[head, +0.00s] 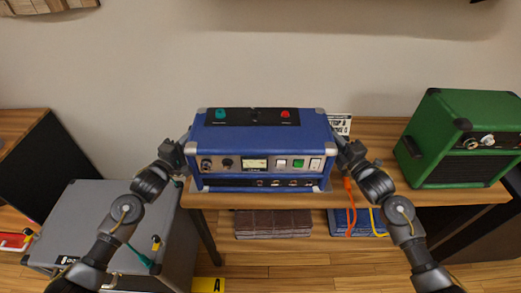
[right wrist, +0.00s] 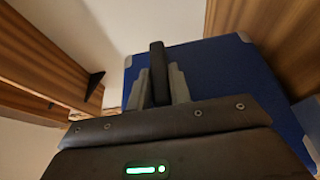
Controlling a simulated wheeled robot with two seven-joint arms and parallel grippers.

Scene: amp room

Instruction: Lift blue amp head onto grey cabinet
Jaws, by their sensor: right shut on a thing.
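The blue amp head (head: 262,150) has grey corners, a silver control panel and a black top plate. It is level above the wooden table, and I cannot tell whether its base touches the tabletop. My left gripper (head: 179,153) is at its left end, with the fingers too small to read. My right gripper (head: 346,153) is at its right end, shut on it. The grey cabinet (head: 115,225) stands on the floor at lower left, partly behind my left arm.
A green amp (head: 461,140) stands on the right of the wooden table (head: 375,130). A small sign (head: 340,124) is behind the blue amp. Orange and yellow cables (head: 350,208) hang at the front edge. Plugs and a teal cable (head: 138,256) lie on the cabinet.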

